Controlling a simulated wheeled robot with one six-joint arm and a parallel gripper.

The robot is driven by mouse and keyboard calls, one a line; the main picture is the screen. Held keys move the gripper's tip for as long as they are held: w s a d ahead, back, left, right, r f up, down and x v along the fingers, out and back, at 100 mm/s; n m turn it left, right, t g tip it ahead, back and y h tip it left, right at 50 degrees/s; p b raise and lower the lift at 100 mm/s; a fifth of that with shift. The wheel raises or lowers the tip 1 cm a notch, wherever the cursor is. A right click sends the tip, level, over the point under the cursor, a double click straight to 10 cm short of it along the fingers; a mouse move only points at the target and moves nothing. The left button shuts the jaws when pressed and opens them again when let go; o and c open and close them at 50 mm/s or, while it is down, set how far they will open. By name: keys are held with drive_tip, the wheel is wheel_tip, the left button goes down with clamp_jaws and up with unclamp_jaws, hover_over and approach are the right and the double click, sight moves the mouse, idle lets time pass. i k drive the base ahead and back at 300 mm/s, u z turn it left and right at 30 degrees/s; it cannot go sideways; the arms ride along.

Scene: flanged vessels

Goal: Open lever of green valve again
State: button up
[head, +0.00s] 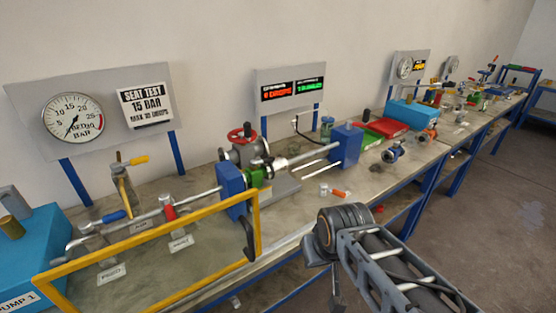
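A green part (257,177), which may be the green valve's body, sits between two blue blocks on the bench, left of a silver shaft. A valve with a red handwheel (241,134) stands just behind it. I cannot make out a lever on the green part. A small piece with an orange handle (336,192) lies on the bench to the right. My gripper (322,270) is at the end of my arm in front of the bench, apart from the green part. Its fingers are not clear and I see nothing held.
A yellow-framed clear guard (150,243) stands at the front left, before pipes with yellow, blue and red handles. A gauge panel (98,108) reads "SEAT TEST 15 BAR". A blue block (346,145) and red box (386,128) stand right. The floor at right is clear.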

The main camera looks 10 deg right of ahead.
sight(264, 161)
drive_tip(key=z, duration=1.7)
drive_tip(key=i, duration=1)
drive_tip(key=u, duration=2.9)
drive_tip(key=i, duration=0.5)
drive_tip(key=z, duration=0.05)
